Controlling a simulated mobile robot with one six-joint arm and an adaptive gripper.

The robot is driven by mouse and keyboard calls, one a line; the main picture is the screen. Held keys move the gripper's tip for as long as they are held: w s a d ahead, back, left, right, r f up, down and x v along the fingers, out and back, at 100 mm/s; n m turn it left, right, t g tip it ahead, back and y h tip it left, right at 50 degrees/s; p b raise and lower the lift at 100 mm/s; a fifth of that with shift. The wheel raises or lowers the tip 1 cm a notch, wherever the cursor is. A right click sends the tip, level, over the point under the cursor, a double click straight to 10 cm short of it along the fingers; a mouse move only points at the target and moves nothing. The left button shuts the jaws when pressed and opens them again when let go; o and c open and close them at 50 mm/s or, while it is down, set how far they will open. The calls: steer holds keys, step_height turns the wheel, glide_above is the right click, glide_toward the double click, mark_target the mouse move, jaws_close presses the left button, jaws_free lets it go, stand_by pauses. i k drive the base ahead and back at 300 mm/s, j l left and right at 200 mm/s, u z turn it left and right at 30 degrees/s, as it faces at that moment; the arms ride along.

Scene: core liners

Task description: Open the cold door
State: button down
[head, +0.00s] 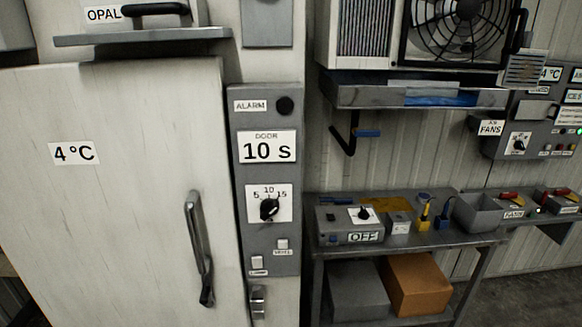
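The cold door (110,200) is a large white panel labelled "4 °C" filling the left of the head view. It appears shut against the frame on its right. Its grey metal handle (199,250) stands upright, slightly tilted, near the door's right edge. A small metal latch piece (258,302) sits on the frame to the right of the handle, low in the view. My gripper is not in view.
A grey panel (268,160) beside the door carries a "DOOR 10 s" label, a black dial (269,208) and small switches. A metal bench (420,238) with boxes and tools stands right. A fan unit (455,30) hangs above it. Dark floor shows at lower right.

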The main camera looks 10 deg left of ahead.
mark_target(118, 195)
steer(key=u, duration=1.75)
steer(key=i+l+z, duration=0.1)
steer(key=z, duration=0.35)
steer(key=i+l+z, duration=0.1)
steer(key=l+z, duration=0.3)
steer(key=i+z, duration=0.15)
steer(key=z, duration=0.3)
steer(key=k+l+u, duration=0.15)
steer(key=k+j, duration=0.05)
